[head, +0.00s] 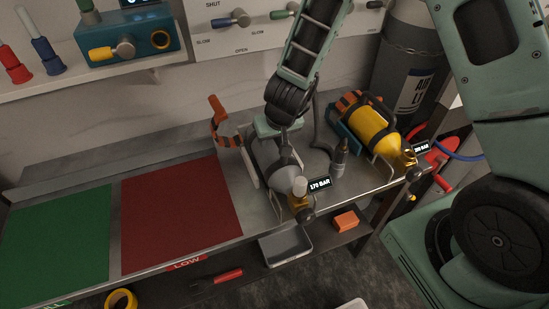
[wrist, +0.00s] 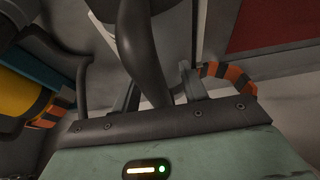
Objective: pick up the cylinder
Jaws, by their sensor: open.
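A grey cylinder (head: 284,172) lies on the metal bench in the head view, with a brass valve (head: 301,208) at its near end and a tag reading 170 BAR (head: 319,185). My gripper (head: 284,139) is over its far part and hides some of it. In the wrist view my gripper (wrist: 160,85) has its two fingers apart, with a dark curved bar (wrist: 146,48) between them. It looks like a handle or hose; I cannot tell whether the fingers touch it. A second, yellow cylinder (head: 371,130) lies in a teal cradle to the right, with its own BAR tag.
An orange-and-black strap (head: 224,124) stands up left of the grey cylinder. A red mat (head: 180,213) and a green mat (head: 58,238) lie left on the bench. A grey tray (head: 286,246) is below the front edge.

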